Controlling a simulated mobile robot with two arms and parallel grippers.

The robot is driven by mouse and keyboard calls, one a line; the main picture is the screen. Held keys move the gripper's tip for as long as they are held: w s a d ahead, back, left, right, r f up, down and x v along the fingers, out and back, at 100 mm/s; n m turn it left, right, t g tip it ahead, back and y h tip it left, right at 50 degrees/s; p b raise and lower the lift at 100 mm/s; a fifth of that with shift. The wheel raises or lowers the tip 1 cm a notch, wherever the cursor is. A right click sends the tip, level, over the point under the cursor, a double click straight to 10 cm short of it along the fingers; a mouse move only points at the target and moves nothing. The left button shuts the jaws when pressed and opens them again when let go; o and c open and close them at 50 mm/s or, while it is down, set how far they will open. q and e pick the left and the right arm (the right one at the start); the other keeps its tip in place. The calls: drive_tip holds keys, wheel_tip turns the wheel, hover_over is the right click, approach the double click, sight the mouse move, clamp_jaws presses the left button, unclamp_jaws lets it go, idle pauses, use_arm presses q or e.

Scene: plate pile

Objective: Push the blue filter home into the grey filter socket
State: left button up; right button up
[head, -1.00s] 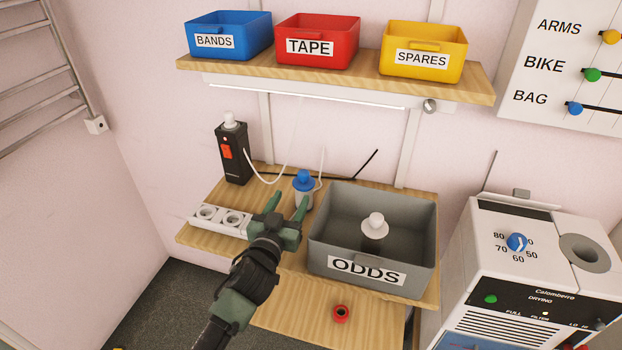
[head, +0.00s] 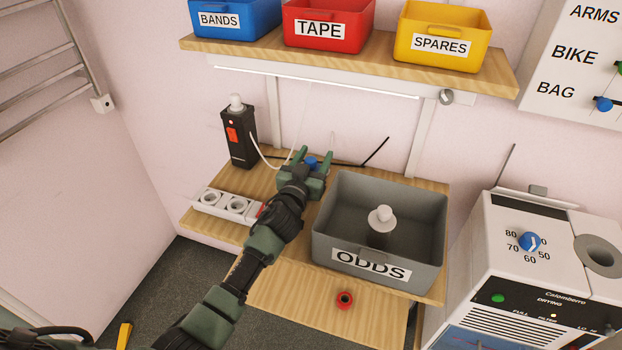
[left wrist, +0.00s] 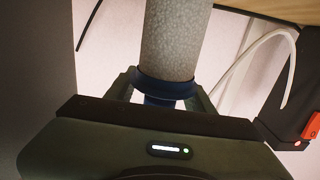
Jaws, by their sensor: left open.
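The blue filter (head: 311,163) shows as a small blue top between the fingers of my left gripper (head: 315,155), above the shelf at the back, left of the grey bin. In the left wrist view a dark blue collar and knob (left wrist: 165,87) lie between the two open fingertips. A grey speckled cylinder (left wrist: 175,40), which looks like the grey filter socket, meets the blue collar. The gripper is open around the blue part; I cannot tell whether it touches. How deep the filter sits is hidden. My right gripper is not in view.
The grey ODDS bin (head: 331,222) stands just right of the gripper, with a white-topped object (head: 382,217) inside. A white socket strip (head: 222,205) and a black switch unit (head: 238,138) with a white cable are left. A red ring (head: 345,299) lies on the lower board.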

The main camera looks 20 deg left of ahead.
use_arm(q)
clamp_jaws()
idle(1.4)
